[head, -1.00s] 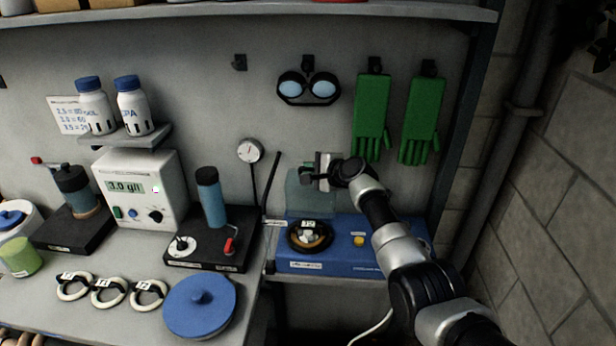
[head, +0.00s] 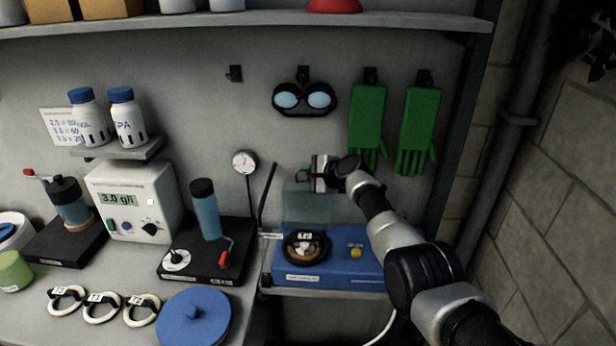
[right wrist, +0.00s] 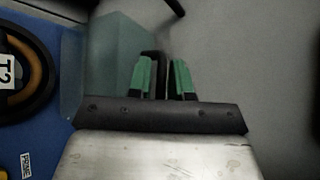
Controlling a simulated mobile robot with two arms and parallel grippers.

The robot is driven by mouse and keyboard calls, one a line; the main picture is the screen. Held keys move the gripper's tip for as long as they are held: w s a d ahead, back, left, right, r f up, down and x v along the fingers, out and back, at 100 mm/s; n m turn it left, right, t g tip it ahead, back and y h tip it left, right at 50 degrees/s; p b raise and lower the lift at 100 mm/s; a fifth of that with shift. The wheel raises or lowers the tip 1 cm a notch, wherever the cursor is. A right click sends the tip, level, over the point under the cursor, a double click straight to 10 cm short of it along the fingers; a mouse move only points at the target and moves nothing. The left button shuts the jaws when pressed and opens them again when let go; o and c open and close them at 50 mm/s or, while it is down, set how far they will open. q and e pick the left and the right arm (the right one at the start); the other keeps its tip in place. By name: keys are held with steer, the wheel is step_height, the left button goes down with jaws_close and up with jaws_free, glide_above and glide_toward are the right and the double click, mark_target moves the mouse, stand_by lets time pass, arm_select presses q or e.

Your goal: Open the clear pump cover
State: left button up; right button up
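The clear pump cover (head: 306,208) is a translucent greenish panel. It stands raised at the back of the blue pump base (head: 335,278), behind a dark ring tagged T2 (head: 305,246). My right gripper (head: 318,175) is at the cover's upper edge. In the right wrist view the cover (right wrist: 105,65) spreads left of the green-padded fingertips (right wrist: 167,75). These stand close together with a narrow gap; a dark bar shows at the gap, and I cannot tell whether they grip it. My left gripper is out of view.
A yellow button (head: 356,253) sits on the base, right of the ring. A black stand with a blue cylinder (head: 206,212) and a blue lid (head: 193,318) are to the left. Goggles (head: 304,98) and green gloves (head: 368,122) hang above. A stone wall (head: 560,200) bounds the right.

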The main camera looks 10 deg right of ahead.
steer(key=shift+s, duration=0.15)
steer(key=shift+s+d+r+p, duration=0.3)
steer(key=shift+s+d+p, duration=0.15)
steer(key=shift+p, duration=0.3)
steer(key=v, duration=0.9)
steer(key=shift+s, duration=0.2)
